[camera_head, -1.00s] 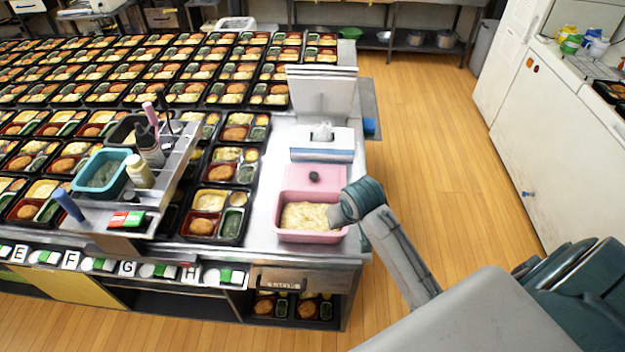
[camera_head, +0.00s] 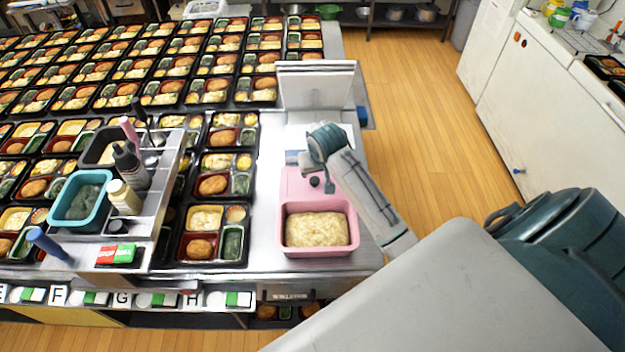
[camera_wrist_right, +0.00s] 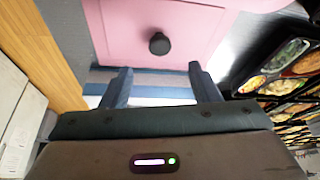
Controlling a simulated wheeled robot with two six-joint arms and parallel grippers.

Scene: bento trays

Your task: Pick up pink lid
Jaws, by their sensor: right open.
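The pink lid (camera_head: 293,184) lies flat on the steel counter, just behind a pink container (camera_head: 284,240) of pale mashed food. A dark round knob (camera_head: 315,182) stands on the lid. In the right wrist view the lid (camera_wrist_right: 120,38) fills the upper middle, with its knob (camera_wrist_right: 159,44) beyond the fingertips. My right gripper (camera_wrist_right: 159,82) is open and empty, its two fingers apart and pointing toward the lid. In the head view my right wrist is above the lid's right part and covers some of it. My left gripper is not in view.
A white box with an upright flap (camera_head: 316,88) stands behind the lid. Rows of filled bento trays (camera_head: 200,247) cover the table to the left. A raised shelf holds a teal tub (camera_head: 80,212) and several bottles. Floor (camera_head: 425,130) is open to the right.

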